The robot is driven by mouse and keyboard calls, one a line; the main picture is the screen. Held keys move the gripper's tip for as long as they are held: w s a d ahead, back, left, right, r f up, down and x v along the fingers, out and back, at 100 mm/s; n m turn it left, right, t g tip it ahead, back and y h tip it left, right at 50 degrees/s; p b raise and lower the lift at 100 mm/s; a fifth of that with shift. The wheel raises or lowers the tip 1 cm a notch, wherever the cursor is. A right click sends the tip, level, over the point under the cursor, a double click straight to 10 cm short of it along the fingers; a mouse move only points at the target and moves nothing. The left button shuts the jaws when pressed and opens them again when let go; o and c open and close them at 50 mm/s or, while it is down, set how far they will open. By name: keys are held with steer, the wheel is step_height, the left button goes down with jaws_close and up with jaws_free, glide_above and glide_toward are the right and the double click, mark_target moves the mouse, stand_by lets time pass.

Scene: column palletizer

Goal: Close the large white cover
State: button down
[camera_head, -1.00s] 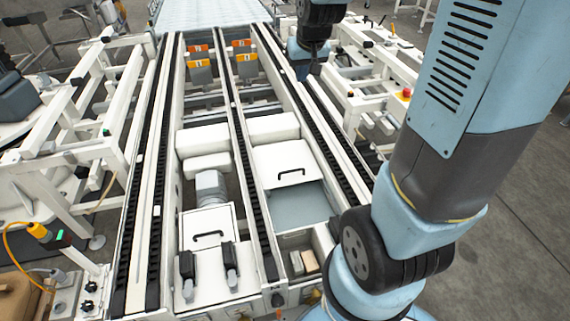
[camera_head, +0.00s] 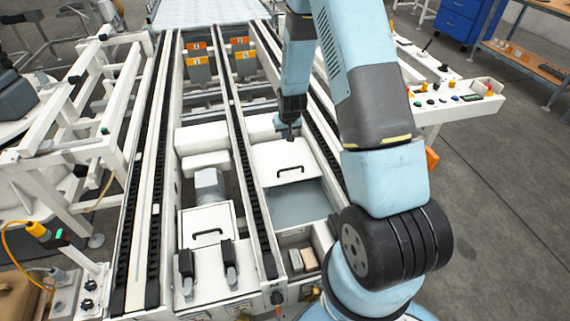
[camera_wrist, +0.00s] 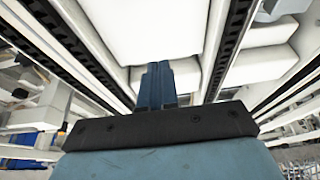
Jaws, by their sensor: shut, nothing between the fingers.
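The large white cover (camera_head: 284,162) with a black handle (camera_head: 290,171) lies in the right-hand bay of the conveyor frame in the head view. In front of it is an open grey recess (camera_head: 302,203). My gripper (camera_head: 291,137) points down over the far edge of the cover, beyond its handle. Its blue fingers (camera_wrist: 158,75) are together and empty in the wrist view, below a broad white panel (camera_wrist: 140,30). I cannot tell whether the fingertips touch the cover.
Black chain rails (camera_head: 241,150) run along both sides of the bay. A compartment with small blocks (camera_head: 302,261) is at the near end. A control panel (camera_head: 450,100) stands at right.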

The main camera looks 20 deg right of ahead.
glide_above(285, 173)
step_height(285, 173, down, 6)
steer(key=x, duration=0.9)
steer(key=shift+w+d+f, duration=0.15)
steer(key=shift+w+f, duration=0.15)
steer(key=shift+w, duration=0.1)
steer(key=shift+s+f, duration=0.2)
steer(key=shift+s, duration=0.75)
steer(key=shift+s+f, duration=0.2)
steer(key=shift+s, duration=0.8)
steer(key=shift+s, duration=0.1)
